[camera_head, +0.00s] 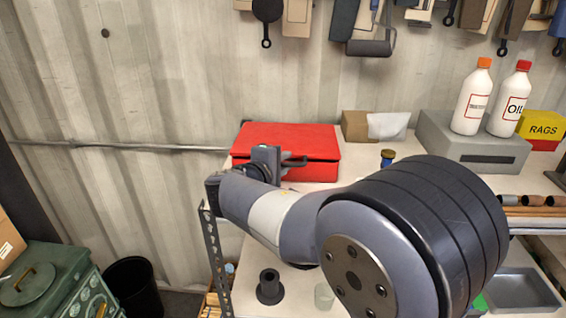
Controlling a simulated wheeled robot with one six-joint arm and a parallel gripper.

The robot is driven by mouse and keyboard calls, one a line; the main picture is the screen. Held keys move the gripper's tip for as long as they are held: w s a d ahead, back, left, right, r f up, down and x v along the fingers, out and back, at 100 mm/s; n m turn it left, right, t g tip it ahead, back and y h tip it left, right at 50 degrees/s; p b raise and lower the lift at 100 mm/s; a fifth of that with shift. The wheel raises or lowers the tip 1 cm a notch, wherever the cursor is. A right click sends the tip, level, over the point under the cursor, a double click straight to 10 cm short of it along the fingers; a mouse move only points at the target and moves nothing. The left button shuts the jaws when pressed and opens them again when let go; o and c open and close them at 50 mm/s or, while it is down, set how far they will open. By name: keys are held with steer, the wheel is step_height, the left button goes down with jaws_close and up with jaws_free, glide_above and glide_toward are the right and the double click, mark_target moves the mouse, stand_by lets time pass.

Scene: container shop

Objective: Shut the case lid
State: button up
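The red case (318,168) stands on the white-topped bench against the corrugated wall. Its red lid (290,137) lies down over the body. I cannot tell whether the lid sits fully flush, because my arm and gripper hide the front left of the case. My gripper (293,162) is in front of the case, overlapping its front face in the picture. Its fingers point right. I cannot tell whether they touch the case or how far apart they are.
A cardboard box with a white cloth (388,126) stands right of the case. Farther right are a grey box (440,145) bearing two white bottles and a yellow rags box (542,125). Tools hang on the wall above.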

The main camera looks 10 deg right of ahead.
jaws_close()
stand_by(0.3)
steer(key=f+b, duration=0.1)
steer(key=b, duration=0.4)
steer(key=shift+f+t, duration=0.3)
steer(key=shift+f, duration=0.1)
steer(key=shift+o, duration=1.6)
jaws_free()
steer(key=shift+r, duration=0.1)
steer(key=b+v, duration=0.2)
steer(key=v, duration=0.9)
steer(key=shift+b, duration=0.3)
